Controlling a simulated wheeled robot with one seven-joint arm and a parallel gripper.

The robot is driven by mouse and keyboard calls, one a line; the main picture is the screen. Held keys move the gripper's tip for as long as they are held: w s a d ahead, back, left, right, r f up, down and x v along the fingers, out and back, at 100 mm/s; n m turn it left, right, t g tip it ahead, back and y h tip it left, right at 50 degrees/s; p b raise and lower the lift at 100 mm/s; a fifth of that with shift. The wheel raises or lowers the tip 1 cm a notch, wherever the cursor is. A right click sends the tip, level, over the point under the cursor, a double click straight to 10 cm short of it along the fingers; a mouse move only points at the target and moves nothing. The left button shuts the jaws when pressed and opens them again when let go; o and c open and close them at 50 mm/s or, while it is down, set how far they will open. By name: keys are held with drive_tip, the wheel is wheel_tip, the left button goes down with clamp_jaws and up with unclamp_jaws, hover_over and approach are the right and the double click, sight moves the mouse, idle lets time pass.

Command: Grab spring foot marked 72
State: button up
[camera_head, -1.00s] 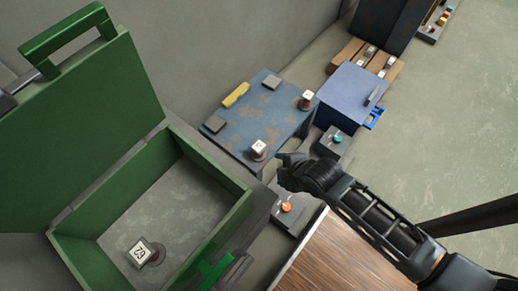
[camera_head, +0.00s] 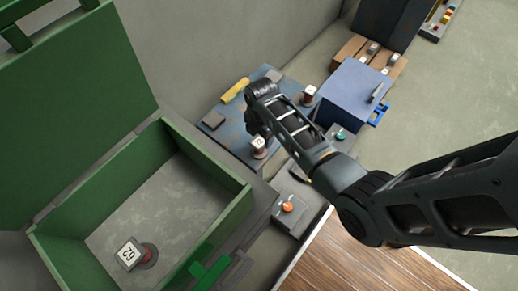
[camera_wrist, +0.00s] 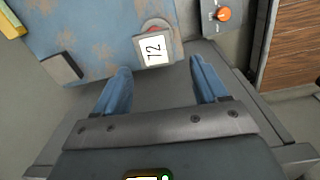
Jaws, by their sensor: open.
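The spring foot marked 72 (camera_wrist: 154,48) has a white label block and a reddish part beside a pale round base. It stands at the near edge of the worn blue table; the head view shows it there too (camera_head: 259,146). My gripper (camera_wrist: 162,84) is open and empty in the wrist view, its two blue fingers apart. The foot lies just beyond the fingertips, between their lines, not touching them. In the head view my gripper (camera_head: 257,126) hangs over the blue table, close by the foot, its fingers mostly hidden.
Another spring foot (camera_head: 308,95) stands at the table's right side. A third (camera_head: 132,254) lies in the open green box (camera_head: 189,205); its label looks like 62. A grey box with an orange knob (camera_head: 288,207) stands near the table. A yellow block (camera_head: 234,91) lies farther back.

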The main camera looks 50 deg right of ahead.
sight(259, 142)
drive_tip(key=shift+w+d, duration=0.15)
drive_tip(key=shift+w, duration=0.15)
drive_tip(key=shift+f, duration=0.15)
wheel_tip(259, 142, down, 7)
drive_tip(key=b, duration=0.2)
drive_tip(key=shift+w+d+f+b, duration=0.15)
drive_tip(key=shift+f+b, duration=0.05)
drive_tip(key=shift+b, duration=0.15)
drive_tip(key=c, duration=1.1)
